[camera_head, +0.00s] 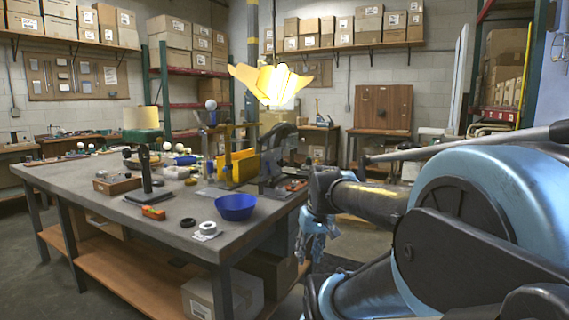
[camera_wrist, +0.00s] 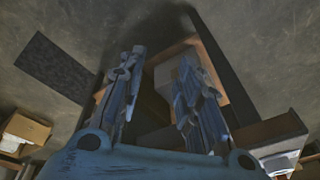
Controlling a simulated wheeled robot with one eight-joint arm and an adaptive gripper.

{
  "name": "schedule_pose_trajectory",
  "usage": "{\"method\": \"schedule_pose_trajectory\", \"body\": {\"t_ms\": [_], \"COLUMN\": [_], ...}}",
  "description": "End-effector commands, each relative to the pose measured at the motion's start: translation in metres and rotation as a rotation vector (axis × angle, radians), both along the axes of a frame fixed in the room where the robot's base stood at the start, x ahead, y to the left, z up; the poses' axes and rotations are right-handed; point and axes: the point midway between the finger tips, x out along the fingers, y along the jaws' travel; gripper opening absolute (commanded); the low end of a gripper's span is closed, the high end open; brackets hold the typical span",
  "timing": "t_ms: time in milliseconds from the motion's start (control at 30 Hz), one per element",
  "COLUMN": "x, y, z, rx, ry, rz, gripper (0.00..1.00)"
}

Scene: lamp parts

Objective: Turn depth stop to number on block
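My gripper (camera_head: 312,245) hangs beside the right edge of the workbench (camera_head: 95,196), below the level of its top. In the wrist view my gripper (camera_wrist: 163,62) has its two fingers spread apart with nothing between them, so it is open and empty. A dark machine with a curved upper part (camera_head: 277,155) stands at the bench's right end, next to a yellow upright piece (camera_head: 235,168). I cannot make out a depth stop. No number on a block is readable at this size.
A blue bowl (camera_head: 235,207), a white ring (camera_head: 208,227), an orange-red tool (camera_head: 153,212) and a green-and-black lamp stand (camera_head: 145,165) are on the bench. A lit yellow lampshade (camera_head: 272,82) hangs above. Cardboard boxes (camera_head: 222,294) sit under the bench.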

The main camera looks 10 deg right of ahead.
Motion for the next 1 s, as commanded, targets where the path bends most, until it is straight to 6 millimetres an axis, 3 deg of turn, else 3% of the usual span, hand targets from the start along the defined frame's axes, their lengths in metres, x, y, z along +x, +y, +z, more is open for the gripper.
{"method": "schedule_pose_trajectory", "body": {"t_ms": [200,567,1000], "x": [0.064,0.180,0.335], "y": [0.013,0.018,-0.009], "z": [0.052,0.121,0.180], "rx": [0.096,0.238,0.373], "ry": [-0.034,-0.141,-0.351], "rz": [0.104,0.275,0.462], "gripper": [0.32,0.32,0.32]}}
